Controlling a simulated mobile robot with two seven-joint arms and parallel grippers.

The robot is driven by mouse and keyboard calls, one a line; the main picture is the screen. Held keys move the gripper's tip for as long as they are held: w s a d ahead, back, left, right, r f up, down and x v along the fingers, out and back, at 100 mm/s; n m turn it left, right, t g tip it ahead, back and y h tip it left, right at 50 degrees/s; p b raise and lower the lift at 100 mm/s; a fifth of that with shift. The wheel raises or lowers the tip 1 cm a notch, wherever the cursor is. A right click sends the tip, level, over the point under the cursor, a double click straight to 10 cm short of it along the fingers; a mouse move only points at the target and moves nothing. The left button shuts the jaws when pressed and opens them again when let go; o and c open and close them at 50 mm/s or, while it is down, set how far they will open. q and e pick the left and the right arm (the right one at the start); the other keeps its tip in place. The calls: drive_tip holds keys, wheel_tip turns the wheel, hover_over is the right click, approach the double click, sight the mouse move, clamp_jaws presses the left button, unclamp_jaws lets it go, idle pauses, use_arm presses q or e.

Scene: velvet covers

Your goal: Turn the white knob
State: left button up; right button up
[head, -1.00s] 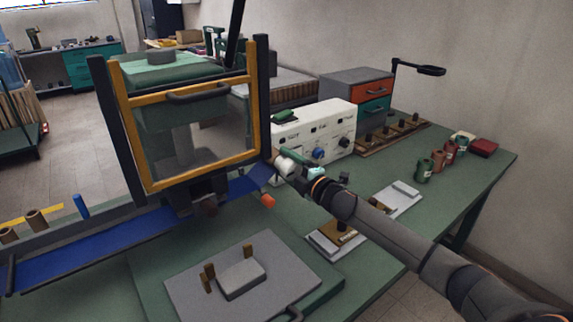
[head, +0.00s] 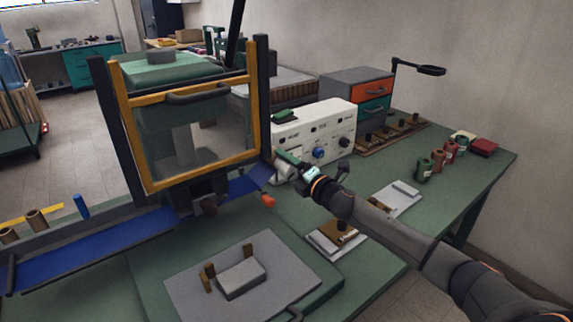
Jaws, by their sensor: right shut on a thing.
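The white control box (head: 318,128) stands on the green bench, its front panel carrying a blue knob (head: 318,153) and a dark knob (head: 344,141). My right gripper (head: 287,164) reaches in from the right to the lower left of this panel. It is shut on the white knob there, which its fingers mostly hide; how far the knob is turned cannot be told. My left gripper is not in view.
A press with a yellow-framed guard (head: 256,100) stands just left of the box. A grey plate (head: 195,295) with a block and pegs lies in front. Small green and red containers (head: 437,160) stand at right.

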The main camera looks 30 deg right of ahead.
drive_tip(key=o, duration=1.3)
drive_tip(key=shift+s+d+b, duration=0.15)
drive_tip(key=shift+s+b, duration=0.15)
drive_tip(key=shift+s, duration=1.8)
drive_tip(key=shift+s+d+b, duration=0.2)
drive_tip(key=shift+s+b, duration=0.15)
drive_tip(key=shift+s, duration=1.7)
drive_tip(key=shift+s+d+b, duration=0.15)
drive_tip(key=shift+s+b, duration=0.15)
drive_tip(key=shift+s, duration=1.8)
drive_tip(key=shift+s, duration=0.1)
